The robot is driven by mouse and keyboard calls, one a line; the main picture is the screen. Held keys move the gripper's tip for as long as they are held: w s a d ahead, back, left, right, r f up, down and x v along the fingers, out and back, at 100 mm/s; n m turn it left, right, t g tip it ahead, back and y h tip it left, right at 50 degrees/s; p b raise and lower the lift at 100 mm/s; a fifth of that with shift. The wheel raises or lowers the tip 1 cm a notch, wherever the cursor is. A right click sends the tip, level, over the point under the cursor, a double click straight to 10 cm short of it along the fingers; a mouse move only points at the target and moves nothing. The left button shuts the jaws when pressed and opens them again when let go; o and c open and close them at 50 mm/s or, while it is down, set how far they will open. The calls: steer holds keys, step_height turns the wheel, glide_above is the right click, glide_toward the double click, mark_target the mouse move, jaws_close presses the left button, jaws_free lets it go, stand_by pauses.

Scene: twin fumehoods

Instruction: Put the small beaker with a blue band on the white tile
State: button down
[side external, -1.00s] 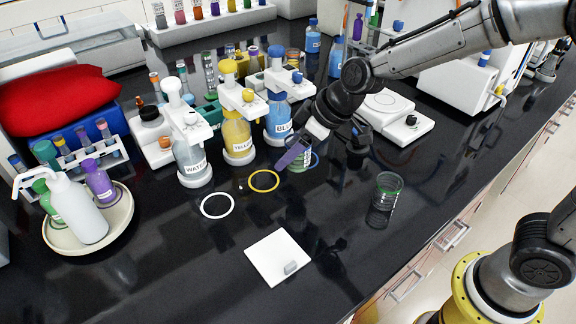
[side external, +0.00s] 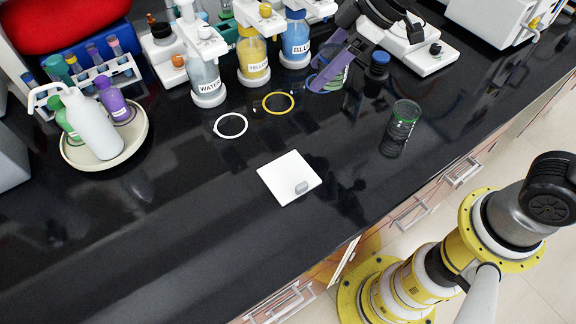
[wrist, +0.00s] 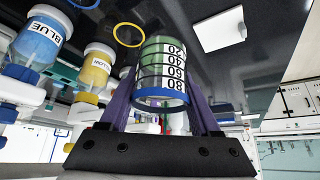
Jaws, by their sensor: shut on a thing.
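My gripper (side external: 327,78) has its purple fingers shut on the small beaker with a blue band (wrist: 161,75). In the wrist view the beaker sits between both fingers (wrist: 163,100), its blue-banded end towards the camera and black graduation marks on its side. In the side view the fingers largely hide it, by the blue ring on the bench; I cannot tell how far it is lifted. The white tile (side external: 284,172) lies flat, nearer the front edge, with a small grey block (side external: 301,188) on its corner. The tile also shows in the wrist view (wrist: 222,30).
A green-banded beaker (side external: 401,124) stands right of the tile. A white ring (side external: 230,125) and a yellow ring (side external: 278,103) lie between the bottles and tile. Water (side external: 206,82), yellow (side external: 253,60) and blue (side external: 295,42) bottles stand behind. The bench left of the tile is clear.

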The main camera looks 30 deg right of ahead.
steer(key=s+a+n+g+y, duration=0.1)
steer(key=s+a+n, duration=0.15)
steer(key=s, duration=0.55)
steer(key=s+a+n+g, duration=0.1)
steer(key=s+n+g, duration=0.15)
steer(key=s, duration=0.55)
glide_toward(268, 180)
steer(key=shift+s+a+f+t, duration=0.1)
steer(key=shift+s+a+t, duration=0.1)
steer(key=shift+a, duration=0.35)
steer(key=shift+s+a+f+t, duration=0.15)
steer(key=shift+s+a, duration=0.1)
steer(key=shift+a, duration=0.25)
steer(key=shift+w+a+f, duration=0.25)
steer(key=shift+f, duration=0.2)
steer(key=shift+w+a+f, duration=0.1)
steer(key=shift+f, duration=0.75)
steer(key=shift+w+a+f, duration=0.1)
steer(key=shift+f, duration=0.75)
steer(key=shift+f, duration=0.1)
steer(key=shift+c, duration=0.5)
jaws_free()
